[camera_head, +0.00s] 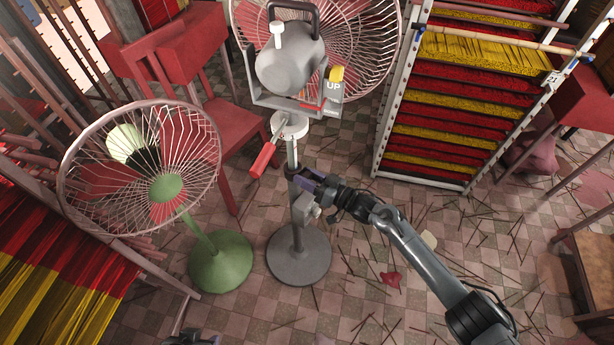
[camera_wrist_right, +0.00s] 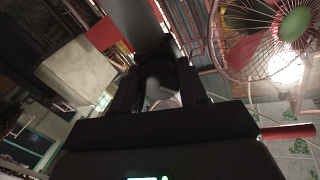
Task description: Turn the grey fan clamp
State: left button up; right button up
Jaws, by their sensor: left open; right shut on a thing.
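The grey fan (camera_head: 290,65) stands upright on a round grey base (camera_head: 299,258). Its grey clamp (camera_head: 305,208) sits partway up the pole, a small light-grey block partly hidden by my right gripper. My right gripper (camera_head: 308,184) comes in from the right and is shut on the clamp against the pole. In the right wrist view a rounded grey part (camera_wrist_right: 160,82) shows between the dark fingers; its outline is dim. My left gripper (camera_head: 190,338) is at the bottom edge, far from the fan, mostly cut off, and open.
A red-handled lever (camera_head: 263,160) sticks out from the pole's pale collar above my right gripper. A green fan (camera_head: 220,262) stands close on the left. A rack of red and yellow incense (camera_head: 450,110) stands behind on the right. Sticks litter the tiled floor.

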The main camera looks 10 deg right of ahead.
jog(key=shift+w+r, duration=0.1)
jog(key=shift+r, duration=0.2)
jog(key=o, duration=0.7)
jog(key=shift+c, duration=0.2)
jog(key=shift+o, duration=1.7)
jog(key=shift+f, duration=0.2)
jog(key=shift+s+d+p, duration=0.3)
jog(key=shift+s+d, duration=0.1)
jog(key=shift+d, duration=0.05)
jog(key=p+v, duration=0.3)
jog(key=v, duration=0.6)
jog(key=shift+s+d, duration=0.2)
jog(key=shift+d, duration=0.05)
